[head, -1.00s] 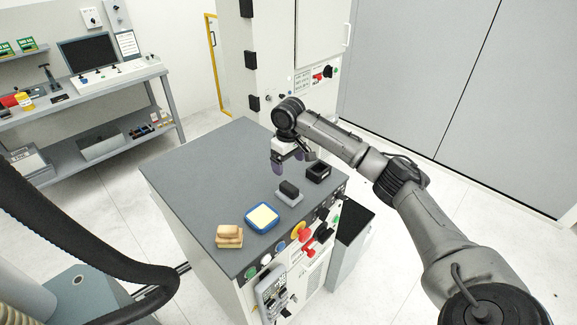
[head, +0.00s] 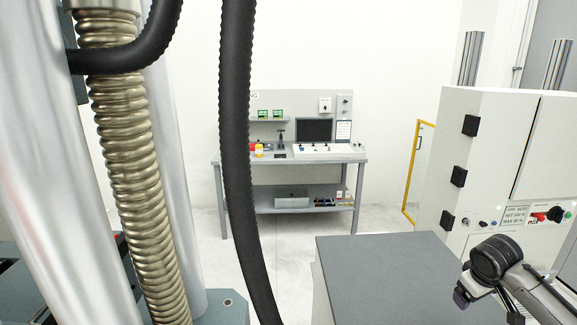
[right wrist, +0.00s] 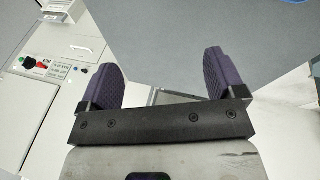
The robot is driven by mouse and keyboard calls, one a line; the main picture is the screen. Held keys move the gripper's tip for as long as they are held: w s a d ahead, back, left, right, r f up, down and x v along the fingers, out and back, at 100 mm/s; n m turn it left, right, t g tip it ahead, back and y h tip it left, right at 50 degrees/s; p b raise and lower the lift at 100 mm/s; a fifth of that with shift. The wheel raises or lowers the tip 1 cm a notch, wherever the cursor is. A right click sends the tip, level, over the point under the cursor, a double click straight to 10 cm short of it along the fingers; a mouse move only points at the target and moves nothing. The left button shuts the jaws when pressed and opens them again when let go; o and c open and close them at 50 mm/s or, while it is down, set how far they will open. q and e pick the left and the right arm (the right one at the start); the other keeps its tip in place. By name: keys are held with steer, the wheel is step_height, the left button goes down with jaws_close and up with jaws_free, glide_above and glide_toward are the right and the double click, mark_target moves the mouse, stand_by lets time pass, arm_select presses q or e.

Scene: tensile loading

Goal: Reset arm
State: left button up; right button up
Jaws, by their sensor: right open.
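My right arm (head: 497,262) comes in at the lower right of the head view, over the right end of the grey-topped cabinet (head: 375,265). In the right wrist view my right gripper (right wrist: 160,80) is open. Its two purple ribbed fingers stand wide apart with nothing between them. In the head view its fingers are mostly cut off or hidden at the lower edge. My left gripper is not in view.
A white machine cabinet (head: 455,140) with a control panel (head: 530,216) stands at the right. A workbench (head: 290,158) with a monitor (head: 314,130) stands against the back wall. A yellow frame (head: 415,170) stands between them. The visible part of the grey top is bare.

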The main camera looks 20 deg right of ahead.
steer(key=w+a+r+n+t+h, duration=0.3)
steer(key=w+a+r+t, duration=0.15)
steer(key=a+r, duration=0.4)
steer(key=s+a+f+n+t+y, duration=0.15)
steer(key=s+a+f, duration=0.3)
steer(key=a, duration=0.55)
steer(key=s+a+f+n+t+y, duration=0.1)
steer(key=s+a+f+t+y, duration=0.2)
steer(key=a+f, duration=0.5)
steer(key=s+a+f+m+g+y, duration=0.15)
steer(key=s+a+f+g, duration=0.3)
steer(key=s+f, duration=0.75)
steer(key=s+a+f+m+g, duration=0.25)
steer(key=s+a+f, duration=0.45)
steer(key=s, duration=0.8)
step_height(320, 180, up, 20)
steer(key=s+p, duration=0.1)
steer(key=p, duration=2)
steer(key=shift+d+n+g, duration=0.3)
steer(key=shift+d+n, duration=0.1)
steer(key=shift+n, duration=0.05)
